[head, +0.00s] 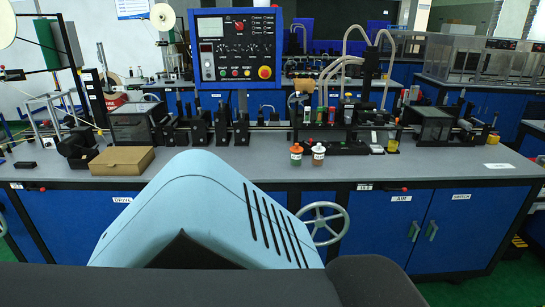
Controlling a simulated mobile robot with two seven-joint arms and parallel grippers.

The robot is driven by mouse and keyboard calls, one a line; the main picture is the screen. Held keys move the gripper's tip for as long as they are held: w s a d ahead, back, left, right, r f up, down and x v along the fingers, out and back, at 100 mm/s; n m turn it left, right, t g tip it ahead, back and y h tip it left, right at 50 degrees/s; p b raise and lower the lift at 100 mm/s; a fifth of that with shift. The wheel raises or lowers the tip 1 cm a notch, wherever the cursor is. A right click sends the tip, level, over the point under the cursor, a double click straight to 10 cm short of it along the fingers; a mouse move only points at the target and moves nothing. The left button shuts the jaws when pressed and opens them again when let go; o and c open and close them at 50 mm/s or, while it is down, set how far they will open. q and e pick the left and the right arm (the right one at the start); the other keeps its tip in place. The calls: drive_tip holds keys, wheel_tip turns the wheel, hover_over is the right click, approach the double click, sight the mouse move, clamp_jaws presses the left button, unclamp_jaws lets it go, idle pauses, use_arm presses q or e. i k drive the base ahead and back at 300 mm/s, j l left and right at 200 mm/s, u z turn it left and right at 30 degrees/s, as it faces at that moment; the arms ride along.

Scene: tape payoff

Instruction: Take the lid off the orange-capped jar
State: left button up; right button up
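Two small jars stand side by side near the front edge of the grey bench top. The left jar (296,156) has an orange cap and an orange-brown body with a pale label. Neither gripper is in view, and nothing touches the jars.
A control panel (237,47) stands at the back centre. A brown cardboard box (122,161) lies on the bench (420,168) at left. Machine parts with tubes line the bench behind the jars. A handwheel (322,223) sticks out below the front edge. Bench space right of the jars is clear.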

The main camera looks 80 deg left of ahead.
sight(295, 149)
drive_tip(key=u, duration=2.4)
drive_tip(key=i+j, duration=0.65)
drive_tip(key=i, duration=0.3)
drive_tip(key=i+j, duration=0.35)
drive_tip(key=i+u, duration=0.05)
drive_tip(key=i, duration=0.05)
